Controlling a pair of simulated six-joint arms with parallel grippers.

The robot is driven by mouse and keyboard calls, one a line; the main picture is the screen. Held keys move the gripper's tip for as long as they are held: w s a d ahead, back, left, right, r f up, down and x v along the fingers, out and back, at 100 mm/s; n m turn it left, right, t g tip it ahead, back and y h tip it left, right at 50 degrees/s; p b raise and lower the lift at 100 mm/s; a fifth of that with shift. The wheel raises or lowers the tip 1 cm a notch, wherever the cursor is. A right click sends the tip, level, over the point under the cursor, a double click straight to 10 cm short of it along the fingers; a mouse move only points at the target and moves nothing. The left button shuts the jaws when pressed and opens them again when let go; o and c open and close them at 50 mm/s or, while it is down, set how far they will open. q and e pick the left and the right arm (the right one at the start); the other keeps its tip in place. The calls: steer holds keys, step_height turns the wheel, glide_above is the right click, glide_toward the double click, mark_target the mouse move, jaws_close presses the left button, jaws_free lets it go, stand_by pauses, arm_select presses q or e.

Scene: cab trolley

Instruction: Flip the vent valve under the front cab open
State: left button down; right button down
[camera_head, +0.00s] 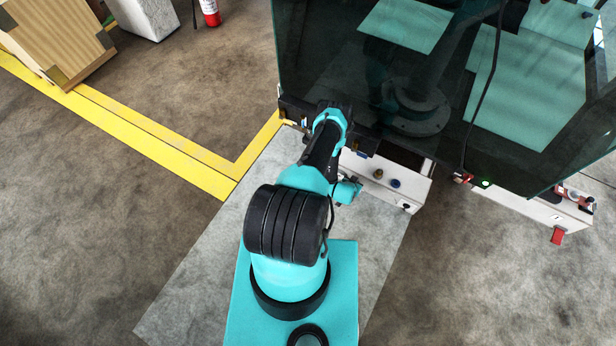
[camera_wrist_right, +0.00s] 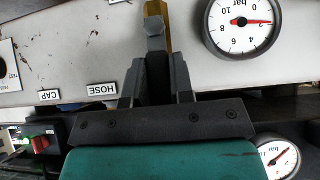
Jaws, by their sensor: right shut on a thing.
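In the right wrist view, the vent valve shows as a yellow lever (camera_wrist_right: 153,8) with a grey bolt head, in front of the pale panel. My right gripper (camera_wrist_right: 157,72) is shut around its dark lower part, one finger on each side. The fingers and the dark gripper body hide part of the valve. In the head view, the front cab (camera_head: 335,50) is dark tinted glass. One of my arms reaches up to its lower edge, and the fingertips cannot be made out there. My left gripper is not seen.
A pressure gauge (camera_wrist_right: 242,22) sits right of the lever, and a second gauge (camera_wrist_right: 281,157) is lower right. A white box with knobs (camera_head: 414,189) stands close right of the arm.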

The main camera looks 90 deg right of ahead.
steer(key=c, duration=1)
jaws_free()
steer(key=v, duration=1.7)
steer(key=shift+a, duration=0.15)
steer(key=shift+r, duration=0.1)
